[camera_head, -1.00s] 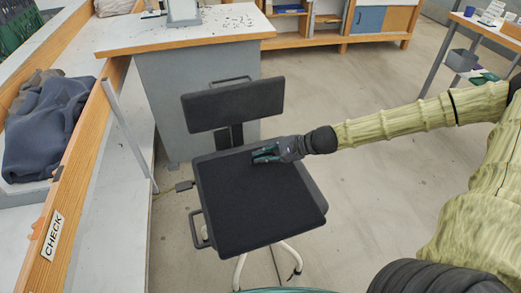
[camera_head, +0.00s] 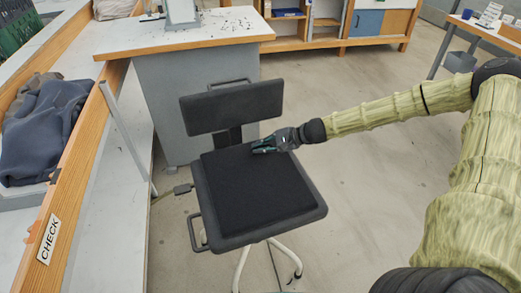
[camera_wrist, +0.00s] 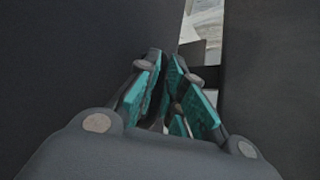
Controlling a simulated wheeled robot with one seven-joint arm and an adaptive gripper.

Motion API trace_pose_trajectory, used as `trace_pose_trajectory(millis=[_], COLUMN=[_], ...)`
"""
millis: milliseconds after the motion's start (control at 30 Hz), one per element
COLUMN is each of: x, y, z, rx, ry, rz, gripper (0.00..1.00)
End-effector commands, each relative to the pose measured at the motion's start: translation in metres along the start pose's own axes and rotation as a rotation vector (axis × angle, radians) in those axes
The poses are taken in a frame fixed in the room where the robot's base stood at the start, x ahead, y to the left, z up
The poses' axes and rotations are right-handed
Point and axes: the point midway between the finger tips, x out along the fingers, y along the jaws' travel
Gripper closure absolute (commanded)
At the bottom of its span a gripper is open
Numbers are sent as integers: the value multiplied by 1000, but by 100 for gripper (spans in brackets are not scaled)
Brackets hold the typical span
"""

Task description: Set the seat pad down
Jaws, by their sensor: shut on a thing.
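The seat pad (camera_head: 250,195) is a flat, black, square cushion over the chair's dark seat (camera_head: 302,219). In the head view it looks level, with the seat's rim showing along its left, right and front sides. I cannot tell whether its whole underside touches the seat. My gripper (camera_head: 264,147) comes in from the right and is shut on the pad's back edge, just in front of the backrest (camera_head: 232,106). In the wrist view its teal-lined fingers (camera_wrist: 170,95) are close together, with dark surfaces on both sides. The pinched edge is mostly hidden.
The floor right of the chair is clear.

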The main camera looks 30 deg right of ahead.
Motion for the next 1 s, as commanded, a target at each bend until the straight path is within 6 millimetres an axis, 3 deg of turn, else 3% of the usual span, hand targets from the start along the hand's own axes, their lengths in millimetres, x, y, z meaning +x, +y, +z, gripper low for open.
trace_pose_trajectory(millis=[367,400,500,1000], x=[4,4,4,-4], y=[5,5,5,4], z=[-4,-4,-4,-3], rx=[-1,-1,-1,-1], ry=[0,1,1,1], rz=[0,0,0,0], gripper=[100,86,68,68])
